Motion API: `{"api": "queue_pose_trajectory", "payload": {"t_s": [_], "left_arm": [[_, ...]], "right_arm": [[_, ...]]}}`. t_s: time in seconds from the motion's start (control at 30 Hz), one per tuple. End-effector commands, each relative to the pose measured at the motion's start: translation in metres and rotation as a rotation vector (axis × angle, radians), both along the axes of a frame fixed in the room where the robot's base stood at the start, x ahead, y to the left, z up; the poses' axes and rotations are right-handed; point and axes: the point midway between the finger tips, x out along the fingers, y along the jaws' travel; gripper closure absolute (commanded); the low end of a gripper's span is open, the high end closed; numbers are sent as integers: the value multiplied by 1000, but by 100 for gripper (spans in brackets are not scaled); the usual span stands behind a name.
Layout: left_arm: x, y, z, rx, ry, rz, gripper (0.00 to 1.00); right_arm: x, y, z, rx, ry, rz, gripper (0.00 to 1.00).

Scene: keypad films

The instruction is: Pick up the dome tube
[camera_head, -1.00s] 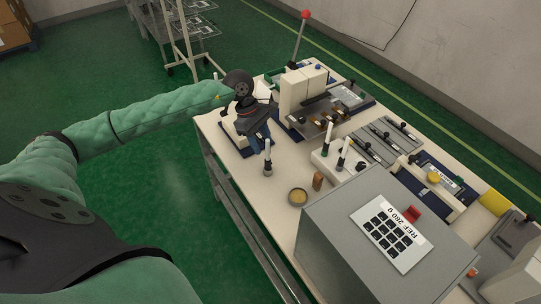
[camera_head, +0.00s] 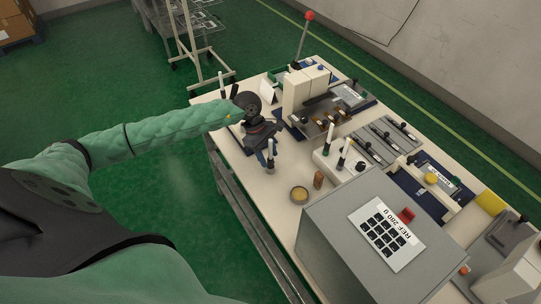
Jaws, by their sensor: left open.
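My right gripper is not in view.
A grey box with a keypad (camera_head: 385,232) fills the near right. The table's left edge is bare.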

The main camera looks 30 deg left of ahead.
Motion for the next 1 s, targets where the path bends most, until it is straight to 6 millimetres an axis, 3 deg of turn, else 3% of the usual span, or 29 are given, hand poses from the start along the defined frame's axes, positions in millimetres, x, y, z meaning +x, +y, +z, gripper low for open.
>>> {"api": "queue_pose_trajectory", "payload": {"t_s": [0.17, 0.4, 0.77, 1.0], "left_arm": [[0, 0, 0, 0, 0, 0, 55], [0, 0, 0, 1, 0, 0, 100], [0, 0, 4, 1, -1, -1, 100], [1, 1, 38, 1, -4, -1, 100]], "right_arm": [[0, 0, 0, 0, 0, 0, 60], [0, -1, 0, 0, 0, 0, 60], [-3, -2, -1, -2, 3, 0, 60], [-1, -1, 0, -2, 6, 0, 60]]}}
